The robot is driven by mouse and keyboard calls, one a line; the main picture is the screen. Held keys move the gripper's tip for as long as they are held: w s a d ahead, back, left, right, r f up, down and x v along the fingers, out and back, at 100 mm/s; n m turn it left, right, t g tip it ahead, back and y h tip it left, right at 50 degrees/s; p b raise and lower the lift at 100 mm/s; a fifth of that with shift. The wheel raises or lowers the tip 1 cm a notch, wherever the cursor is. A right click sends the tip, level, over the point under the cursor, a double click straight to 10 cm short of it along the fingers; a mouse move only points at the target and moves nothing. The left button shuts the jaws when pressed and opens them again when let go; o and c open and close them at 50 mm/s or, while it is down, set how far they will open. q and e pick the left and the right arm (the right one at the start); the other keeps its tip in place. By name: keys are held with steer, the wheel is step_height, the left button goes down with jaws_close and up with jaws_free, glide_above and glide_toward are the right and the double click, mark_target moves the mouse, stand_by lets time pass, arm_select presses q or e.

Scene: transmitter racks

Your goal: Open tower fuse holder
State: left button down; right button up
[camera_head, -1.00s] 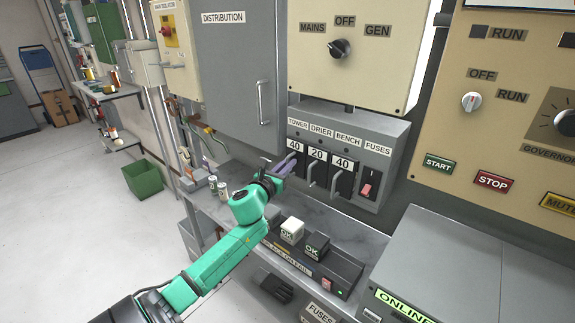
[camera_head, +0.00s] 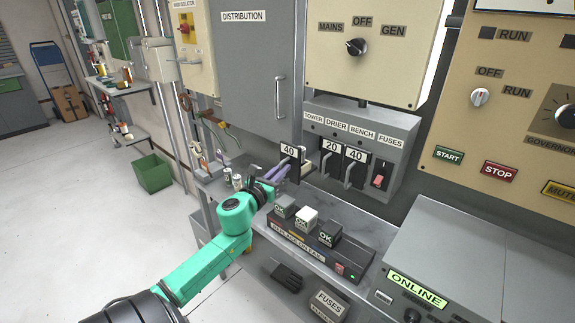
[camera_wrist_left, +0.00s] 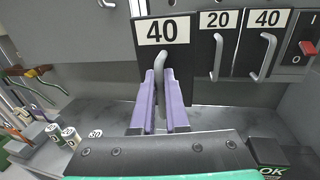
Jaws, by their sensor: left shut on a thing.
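The tower fuse holder (camera_head: 290,152), a dark block with a white "40" label, stands out from the grey fuse box (camera_head: 402,125), in front of and left of the other holders. A pale piece (camera_head: 307,170) shows behind it; I cannot tell if that is the fuse. My left gripper (camera_head: 279,172), with purple fingers, is shut on the holder's grey handle. In the left wrist view the fingers (camera_wrist_left: 160,105) stand on both sides of the handle (camera_wrist_left: 160,68), under the "40" label (camera_wrist_left: 162,30). My right gripper is not in view.
The drier holder (camera_head: 328,162) and bench holder (camera_head: 352,170) sit in the box, beside a red switch (camera_head: 378,181). Cans (camera_head: 237,181) stand on the counter. The distribution cabinet (camera_head: 245,70) is above left.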

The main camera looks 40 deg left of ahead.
arm_select(q)
steer(key=shift+s, duration=0.15)
steer(key=shift+w, duration=0.2)
steer(key=c, duration=1.2)
jaws_free()
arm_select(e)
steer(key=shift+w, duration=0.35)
arm_select(q)
steer(key=shift+s, duration=0.1)
steer(key=b+v, duration=0.2)
steer(key=v, duration=1.2)
steer(key=shift+s+b, duration=0.2)
steer(key=shift+b, duration=0.1)
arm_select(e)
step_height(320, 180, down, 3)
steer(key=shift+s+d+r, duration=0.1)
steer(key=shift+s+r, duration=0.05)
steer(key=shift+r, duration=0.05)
